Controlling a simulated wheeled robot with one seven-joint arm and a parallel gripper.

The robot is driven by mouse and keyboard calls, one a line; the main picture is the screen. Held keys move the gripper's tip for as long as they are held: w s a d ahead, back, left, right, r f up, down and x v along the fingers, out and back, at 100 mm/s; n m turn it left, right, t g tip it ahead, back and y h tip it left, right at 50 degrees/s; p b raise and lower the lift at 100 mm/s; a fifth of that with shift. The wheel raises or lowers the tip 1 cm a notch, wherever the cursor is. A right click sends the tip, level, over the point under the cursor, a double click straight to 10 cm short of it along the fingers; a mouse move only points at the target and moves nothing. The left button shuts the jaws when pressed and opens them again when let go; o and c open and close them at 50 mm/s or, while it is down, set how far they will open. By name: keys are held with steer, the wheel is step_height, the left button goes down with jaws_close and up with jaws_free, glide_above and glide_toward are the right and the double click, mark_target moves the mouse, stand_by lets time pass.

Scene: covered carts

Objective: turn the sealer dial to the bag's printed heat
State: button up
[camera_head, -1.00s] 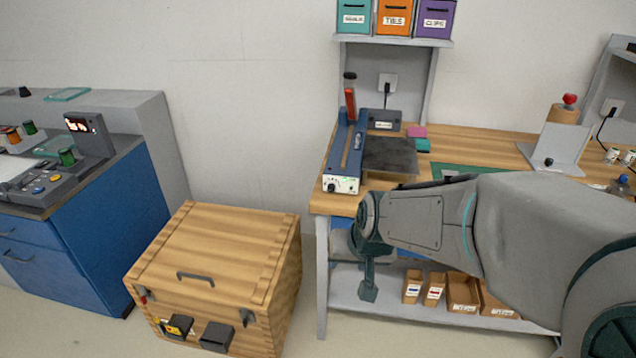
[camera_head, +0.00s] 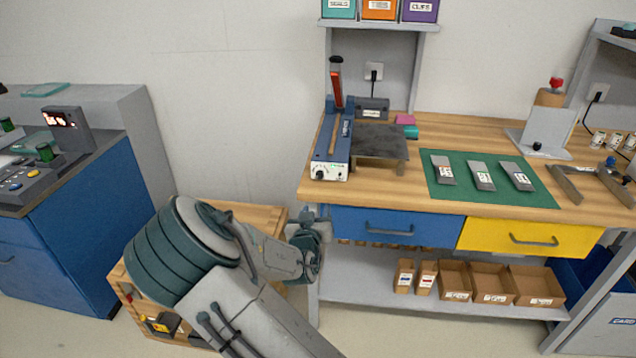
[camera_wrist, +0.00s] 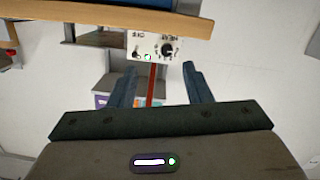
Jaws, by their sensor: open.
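The blue sealer (camera_head: 333,142) stands at the bench's left end, its red-handled lever raised. Its white front panel (camera_head: 329,171) carries a black dial (camera_head: 320,174). In the wrist view the panel (camera_wrist: 140,46) appears upside down, with the dial (camera_wrist: 168,50) by a "HEAT" label; its setting is too small to read. My gripper (camera_wrist: 161,82) is open and empty, its fingers apart below the panel in that view, not touching the dial. Three grey bags with labels (camera_head: 443,170) (camera_head: 481,176) (camera_head: 516,175) lie on the green mat (camera_head: 540,192); their print is not readable.
The wooden bench (camera_head: 450,128) has a blue drawer (camera_head: 375,228) and a yellow drawer (camera_head: 520,237), both shut. A wooden crate (camera_head: 250,211) stands at the floor, partly behind my arm. A blue cabinet (camera_head: 90,220) is at left. A dark plate (camera_head: 380,140) adjoins the sealer.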

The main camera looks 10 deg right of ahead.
mark_target(319, 176)
steer(key=shift+n+t, duration=0.4)
steer(key=shift+t, duration=0.3)
steer(key=x, duration=0.4)
steer(key=a+p+x, duration=0.1)
steer(key=x, duration=0.4)
steer(key=p+x, duration=0.1)
steer(key=x, duration=0.3)
steer(key=shift+w+r, duration=0.4)
steer(key=shift+w, duration=0.2)
jaws_close()
